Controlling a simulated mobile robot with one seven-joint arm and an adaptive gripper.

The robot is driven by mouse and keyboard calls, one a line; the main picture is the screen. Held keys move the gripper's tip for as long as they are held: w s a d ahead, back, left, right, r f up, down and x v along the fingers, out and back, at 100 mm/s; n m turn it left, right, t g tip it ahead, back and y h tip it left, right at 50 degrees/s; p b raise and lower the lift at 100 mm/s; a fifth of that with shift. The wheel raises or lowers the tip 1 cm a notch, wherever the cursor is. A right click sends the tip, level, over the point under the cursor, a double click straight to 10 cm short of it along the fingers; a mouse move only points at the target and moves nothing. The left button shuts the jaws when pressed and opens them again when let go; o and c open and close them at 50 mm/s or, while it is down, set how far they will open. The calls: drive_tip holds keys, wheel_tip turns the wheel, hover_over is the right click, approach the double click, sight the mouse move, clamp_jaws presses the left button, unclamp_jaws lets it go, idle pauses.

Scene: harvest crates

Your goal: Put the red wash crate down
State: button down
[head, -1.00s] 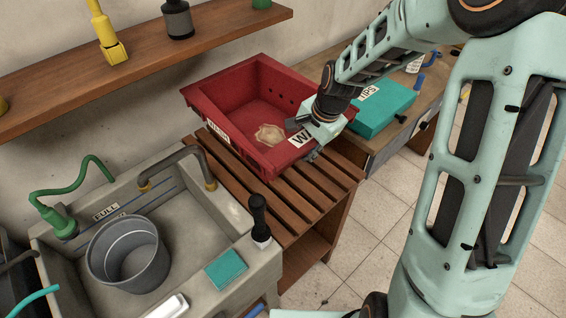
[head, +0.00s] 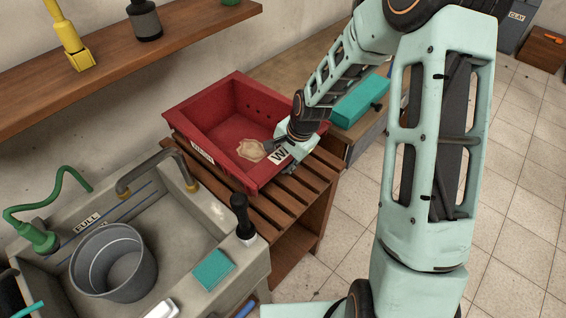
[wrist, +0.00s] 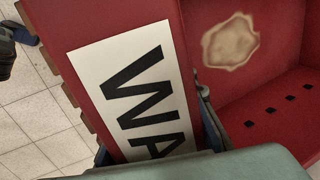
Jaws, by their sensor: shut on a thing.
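The red wash crate (head: 183,128) is over the slatted wooden rack beside the sink in the head view, and looks level. Whether its base touches the slats is hard to tell. A tan stain marks its inside floor. My gripper (head: 283,150) is shut on the crate's near right wall, beside the white label. In the wrist view the crate's label (wrist: 128,85) with black letters fills the middle, and the wall runs up between the fingers. The fingertips are mostly hidden. The slatted rack (head: 268,215) shows in front of the crate and at its right.
A stone sink (head: 190,250) with a grey bucket (head: 112,265), a tap and a black-handled brush (head: 243,218) stands at the left. A teal case (head: 360,101) sits on the bench behind my arm. A wall shelf (head: 110,75) runs above the sink.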

drive_tip(key=c, duration=1.5)
unclamp_jaws()
drive_tip(key=shift+f, duration=0.1)
drive_tip(key=shift+c, duration=0.2)
drive_tip(key=shift+r, duration=0.3)
drive_tip(key=v, duration=1.1)
drive_tip(key=shift+s+d+r, duration=0.15)
drive_tip(key=shift+r, duration=0.15)
